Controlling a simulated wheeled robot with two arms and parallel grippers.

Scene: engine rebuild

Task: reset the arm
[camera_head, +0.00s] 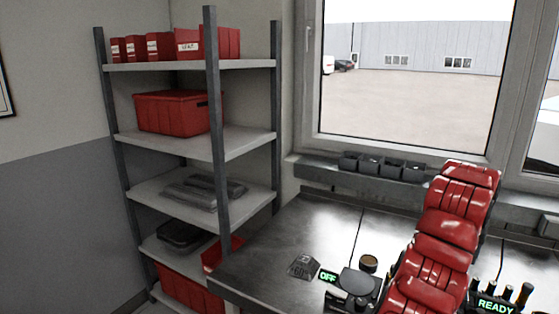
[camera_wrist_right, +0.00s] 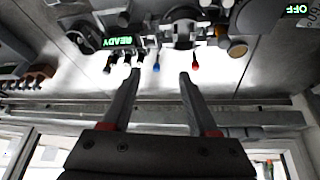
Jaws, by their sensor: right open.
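My right gripper (camera_wrist_right: 160,73) shows in the wrist view with its two dark fingers apart. Nothing is between the fingertips, and it is open and empty above the metal bench. A red padded arm, which looks like my right one, rises at the right of the head view and hides part of the bench. The right gripper itself cannot be made out in the head view. My left gripper is in neither view.
A bench (camera_head: 300,228) holds a green READY display (camera_head: 495,306), an OFF display (camera_head: 328,276) and a dark round device (camera_head: 357,283). Small black bins (camera_head: 385,167) line the window sill. A grey shelf (camera_head: 205,145) with red boxes stands left. Coloured-tip tools (camera_wrist_right: 156,67) lie near the fingers.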

